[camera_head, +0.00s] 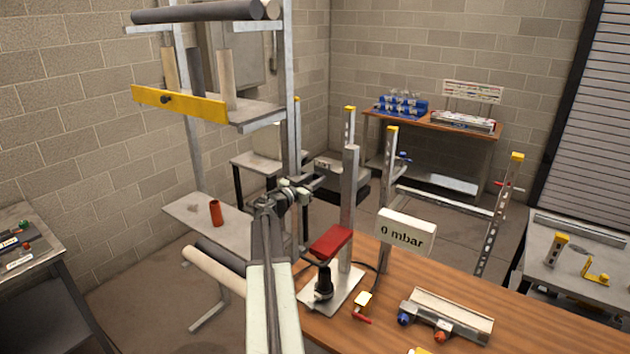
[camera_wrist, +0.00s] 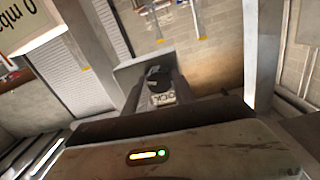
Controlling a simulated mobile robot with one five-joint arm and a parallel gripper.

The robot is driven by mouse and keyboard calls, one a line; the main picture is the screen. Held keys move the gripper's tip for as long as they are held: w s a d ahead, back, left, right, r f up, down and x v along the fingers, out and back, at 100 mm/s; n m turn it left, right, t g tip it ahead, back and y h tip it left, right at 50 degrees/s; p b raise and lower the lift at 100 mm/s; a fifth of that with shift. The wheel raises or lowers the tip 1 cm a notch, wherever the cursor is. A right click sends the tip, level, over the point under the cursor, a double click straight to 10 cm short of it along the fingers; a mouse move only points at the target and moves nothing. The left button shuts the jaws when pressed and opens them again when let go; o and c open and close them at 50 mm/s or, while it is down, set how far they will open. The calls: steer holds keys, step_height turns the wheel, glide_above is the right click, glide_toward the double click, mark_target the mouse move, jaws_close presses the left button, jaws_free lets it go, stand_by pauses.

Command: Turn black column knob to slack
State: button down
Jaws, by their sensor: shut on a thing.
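The black column knob (camera_wrist: 156,76) shows in the wrist view, small and dark, between the fingers of my gripper (camera_wrist: 158,90). My gripper is shut on it. In the head view my gripper (camera_head: 314,184) is at the left side of an upright grey metal column (camera_head: 350,210), well above its base plate. There the knob is hard to tell from the dark fingertips. A red block (camera_head: 331,242) and a black fitting (camera_head: 323,284) are low at the column's foot. How far the knob is turned cannot be told.
A white sign reading "0 mbar" (camera_head: 405,233) stands right of the column on the wooden bench (camera_head: 480,288). A metal rack (camera_head: 193,104) rises at left.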

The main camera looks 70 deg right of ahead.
steer(key=n, duration=0.5)
steer(key=n+b, duration=0.1)
steer(key=n, duration=0.3)
steer(key=shift+n, duration=0.4)
steer(key=n, duration=0.5)
steer(key=shift+w+n+h, duration=0.1)
steer(key=shift+n+h, duration=0.2)
steer(key=shift+h, duration=0.1)
steer(key=shift+n+t, duration=0.4)
steer(key=shift+n, duration=2)
steer(key=c, duration=1)
jaws_free()
steer(key=shift+d+f, duration=0.1)
steer(key=shift+c, duration=0.2)
